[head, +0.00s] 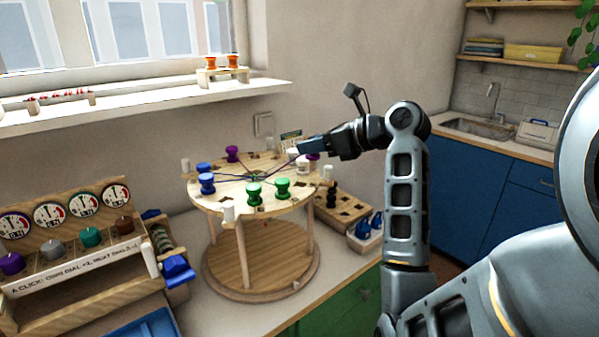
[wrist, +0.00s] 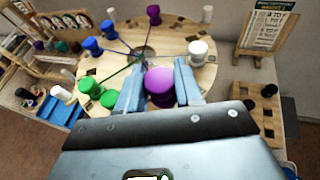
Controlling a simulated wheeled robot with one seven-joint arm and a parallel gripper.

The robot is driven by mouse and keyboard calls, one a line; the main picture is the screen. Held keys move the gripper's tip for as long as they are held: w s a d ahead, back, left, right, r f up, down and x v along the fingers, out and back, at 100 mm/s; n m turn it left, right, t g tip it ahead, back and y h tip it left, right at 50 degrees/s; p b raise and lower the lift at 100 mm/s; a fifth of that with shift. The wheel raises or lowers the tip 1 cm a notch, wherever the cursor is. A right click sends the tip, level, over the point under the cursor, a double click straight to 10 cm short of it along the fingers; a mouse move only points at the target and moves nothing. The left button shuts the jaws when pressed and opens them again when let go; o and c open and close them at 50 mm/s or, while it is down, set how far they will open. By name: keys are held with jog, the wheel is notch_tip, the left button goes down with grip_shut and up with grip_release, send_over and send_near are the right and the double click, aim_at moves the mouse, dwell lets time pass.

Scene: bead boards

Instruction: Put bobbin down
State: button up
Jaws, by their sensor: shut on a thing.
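My gripper (wrist: 160,85) is shut on a purple bobbin (wrist: 159,82), held between its two blue fingers over the round wooden board (wrist: 205,84). In the head view my gripper (head: 303,148) is at the far right part of the board (head: 222,194), and the held bobbin (head: 313,156) is partly hidden. I cannot tell whether its base touches the board. Another purple bobbin (head: 232,153) stands at the back. Two blue bobbins (head: 206,182) stand at the left and two green bobbins (head: 283,187) in front. A white bobbin (wrist: 198,51) stands right of my gripper.
Dark threads run across the board to its centre. White-topped posts (head: 229,213) rise at the rim. A wooden tray with holes (head: 343,211) stands at the right, a printed card (wrist: 265,27) behind. A dial rack (head: 70,230) stands at the left.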

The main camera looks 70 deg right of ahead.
notch_tip(320, 180, down, 6)
jog(key=w+a, duration=0.2)
jog(key=shift+w+a, duration=0.15)
jog(key=shift+w, duration=0.1)
jog(key=shift+f, duration=0.1)
jog(key=o, duration=0.8)
jog(key=v, duration=1.2)
